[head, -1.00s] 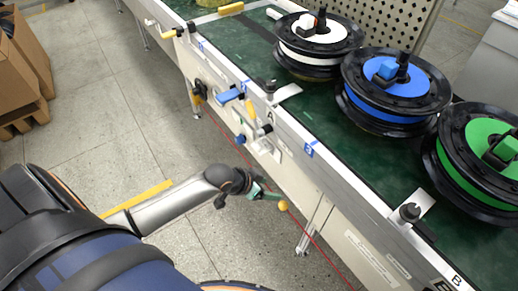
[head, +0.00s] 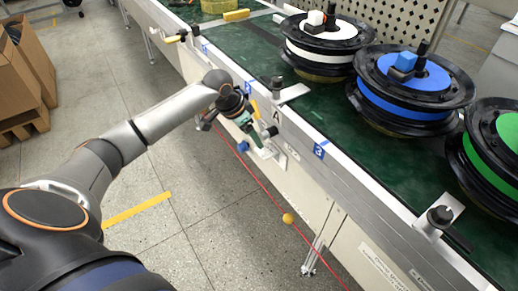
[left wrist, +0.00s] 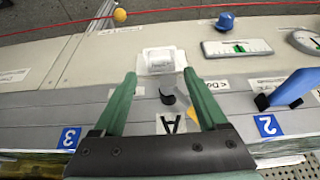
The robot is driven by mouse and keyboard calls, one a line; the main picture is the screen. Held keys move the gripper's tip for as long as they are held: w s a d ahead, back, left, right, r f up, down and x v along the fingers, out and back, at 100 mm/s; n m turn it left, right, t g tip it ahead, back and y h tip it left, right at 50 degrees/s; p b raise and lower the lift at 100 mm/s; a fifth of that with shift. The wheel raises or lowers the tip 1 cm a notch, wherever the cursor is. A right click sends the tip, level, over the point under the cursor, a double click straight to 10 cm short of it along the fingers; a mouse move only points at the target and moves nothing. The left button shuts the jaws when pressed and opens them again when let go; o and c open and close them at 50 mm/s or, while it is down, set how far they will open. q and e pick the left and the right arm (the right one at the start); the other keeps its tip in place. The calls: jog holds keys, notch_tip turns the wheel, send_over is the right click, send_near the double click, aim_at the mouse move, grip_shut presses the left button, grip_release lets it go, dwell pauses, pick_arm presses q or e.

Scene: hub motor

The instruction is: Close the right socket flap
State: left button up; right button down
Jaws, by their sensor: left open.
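My left gripper (head: 250,138) is at the side of the conveyor near the letter A, its green fingers open. In the left wrist view the open fingers (left wrist: 160,78) stand on either side of a small white square fitting with a label (left wrist: 158,60), which looks like a socket with a flap. I cannot tell how far its flap is open. A dark round knob (left wrist: 167,97) sits between the fingers, above the letter A plate (left wrist: 170,123). In the head view the white fitting (head: 264,153) is partly hidden by the gripper. My right gripper is not in view.
A blue lever (left wrist: 293,88), a gauge (left wrist: 306,41) and a blue knob (left wrist: 225,21) are on the panel. A yellow ball (head: 288,218) hangs by the red cord (head: 262,188). Hub motors with white (head: 322,48), blue (head: 411,85) and green (head: 503,145) faces stand on the conveyor.

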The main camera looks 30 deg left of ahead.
aim_at(259, 150)
pick_arm(q)
jog(key=b+x, duration=0.1)
jog(key=x, duration=0.6)
jog(key=shift+b, duration=0.3)
grip_shut()
